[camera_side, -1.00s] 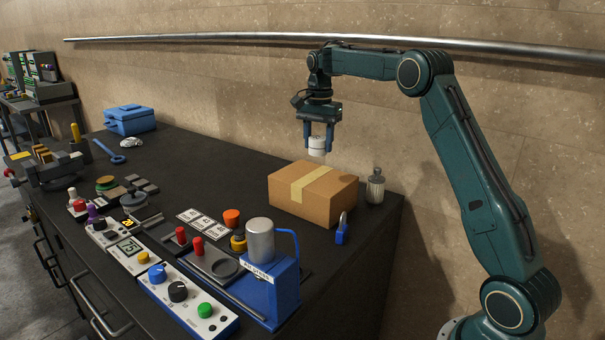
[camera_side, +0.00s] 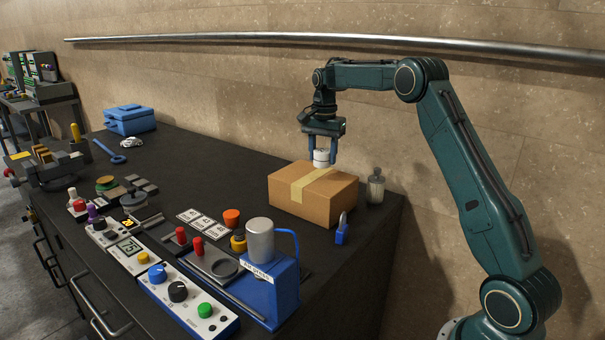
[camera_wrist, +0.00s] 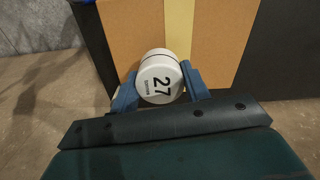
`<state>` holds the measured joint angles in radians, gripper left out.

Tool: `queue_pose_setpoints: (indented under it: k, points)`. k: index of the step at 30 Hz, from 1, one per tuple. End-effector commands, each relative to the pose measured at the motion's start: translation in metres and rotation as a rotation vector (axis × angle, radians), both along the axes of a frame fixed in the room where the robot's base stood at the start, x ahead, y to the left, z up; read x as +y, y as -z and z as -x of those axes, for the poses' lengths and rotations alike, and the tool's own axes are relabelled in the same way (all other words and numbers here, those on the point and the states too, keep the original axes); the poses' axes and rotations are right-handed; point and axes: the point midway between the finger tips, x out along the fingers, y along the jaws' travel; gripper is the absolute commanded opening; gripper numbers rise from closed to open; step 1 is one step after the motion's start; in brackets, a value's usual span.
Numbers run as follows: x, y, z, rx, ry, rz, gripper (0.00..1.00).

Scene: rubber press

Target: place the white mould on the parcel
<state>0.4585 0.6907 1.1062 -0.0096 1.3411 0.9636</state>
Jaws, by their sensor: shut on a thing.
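The white mould (camera_side: 321,156) is a short white cylinder, held between the blue fingers of my gripper (camera_side: 322,158). In the wrist view the mould (camera_wrist: 160,79) shows a dark band and the number 27, with a finger of my gripper (camera_wrist: 160,85) on each side. The parcel (camera_side: 320,198) is a brown cardboard box with a tan tape strip, near the table's right end. The mould is at the parcel's top, toward its back edge. I cannot tell whether it touches the top. The parcel (camera_wrist: 220,40) lies behind the mould in the wrist view.
A glass bottle (camera_side: 375,188) stands right of the parcel, near the table edge. A small blue tool (camera_side: 342,230) is in front of it. A blue press with a metal cylinder (camera_side: 262,240) and control boxes (camera_side: 175,290) fill the front. The dark table (camera_side: 215,165) is clear left of the parcel.

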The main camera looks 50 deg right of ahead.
Motion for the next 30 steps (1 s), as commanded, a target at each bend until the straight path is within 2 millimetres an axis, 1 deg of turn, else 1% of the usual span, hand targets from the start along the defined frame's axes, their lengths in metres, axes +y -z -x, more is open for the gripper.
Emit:
queue_pose_setpoints:
  k: [5,9,13,28,29,30]
  points:
    - [0.0,0.009,0.001,0.002,0.0,-0.001,0.17]
    - [0.0,0.025,0.001,0.002,0.0,-0.001,0.17]
    - [0.0,0.037,0.001,0.001,0.0,-0.001,0.17]
    - [0.0,0.043,0.0,0.0,0.0,0.0,0.17]
    - [0.0,0.043,0.0,0.0,0.001,0.0,0.52]
    - [0.0,0.043,0.0,0.0,0.001,0.0,0.6]
